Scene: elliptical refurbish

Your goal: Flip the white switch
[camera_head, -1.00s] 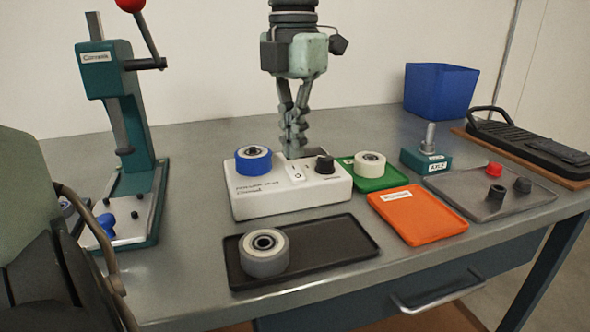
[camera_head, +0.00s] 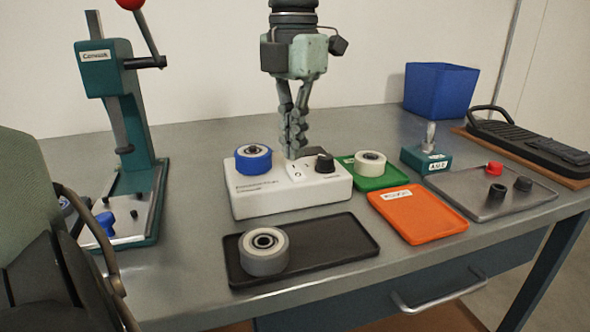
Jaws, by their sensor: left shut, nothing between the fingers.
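The white switch (camera_head: 296,171) sits on top of a white box (camera_head: 290,200), between a blue-rimmed wheel (camera_head: 253,160) and a black knob (camera_head: 324,163). Marks show on its face. My left gripper (camera_head: 293,155) hangs down from the top of the head view, fingers shut and empty. Its tips are at the switch's far edge; I cannot tell whether they touch it. My right gripper is not in view.
A teal press (camera_head: 112,70) stands left. A black tray (camera_head: 345,243) with a grey wheel (camera_head: 264,252) lies in front. Green (camera_head: 395,178) and orange (camera_head: 418,216) trays, a grey tray (camera_head: 470,200) and a blue bin (camera_head: 441,92) are right.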

